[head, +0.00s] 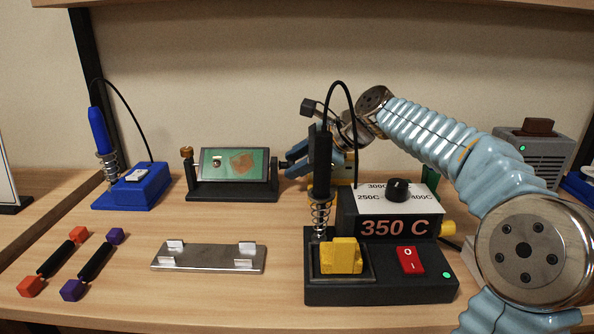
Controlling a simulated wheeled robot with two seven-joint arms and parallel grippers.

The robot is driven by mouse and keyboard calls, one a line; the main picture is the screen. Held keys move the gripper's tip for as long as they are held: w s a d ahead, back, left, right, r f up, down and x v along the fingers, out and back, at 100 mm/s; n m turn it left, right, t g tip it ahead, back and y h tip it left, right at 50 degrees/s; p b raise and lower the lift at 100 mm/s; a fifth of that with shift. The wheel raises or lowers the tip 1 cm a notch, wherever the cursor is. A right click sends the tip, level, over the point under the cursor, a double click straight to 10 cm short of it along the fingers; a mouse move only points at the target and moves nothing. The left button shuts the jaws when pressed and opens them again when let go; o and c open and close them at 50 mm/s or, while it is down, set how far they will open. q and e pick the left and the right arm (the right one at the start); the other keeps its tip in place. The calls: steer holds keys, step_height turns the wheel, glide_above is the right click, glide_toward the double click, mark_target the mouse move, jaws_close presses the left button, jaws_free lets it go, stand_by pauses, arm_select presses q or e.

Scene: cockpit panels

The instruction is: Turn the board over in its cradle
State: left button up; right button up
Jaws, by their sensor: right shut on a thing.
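The green board (240,163) sits in its black cradle (232,195) at the middle back of the bench. It is tilted, with one face toward me. A brass knob (187,152) tops the cradle's left post. My right gripper (290,164) is at the cradle's right end, its fingers shut on the knob at that side. The fingers hide most of that knob. The soldering station partly hides the gripper's body. My left gripper is not in view.
The soldering station (380,285), with an upright iron (322,165), stands front right, close to my right arm. A blue iron stand (135,190) is left of the cradle. A metal plate with clips (208,258) and two dark-handled tools (62,258) lie in front.

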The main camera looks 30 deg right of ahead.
steer(key=shift+s+f+n+t+h+b, duration=0.15)
steer(key=shift+f+n+t+h+b, duration=0.3)
steer(key=shift+b, duration=0.7)
steer(key=shift+a+r+n+t+b, duration=0.1)
steer(key=shift+r+n+t+b, duration=0.2)
steer(key=shift+t+b, duration=0.4)
steer(key=o, duration=1)
steer(key=shift+o, duration=0.2)
steer(key=p+v, duration=0.1)
steer(key=v, duration=1.2)
steer(key=shift+s+r, duration=0.25)
steer(key=shift+s, duration=0.05)
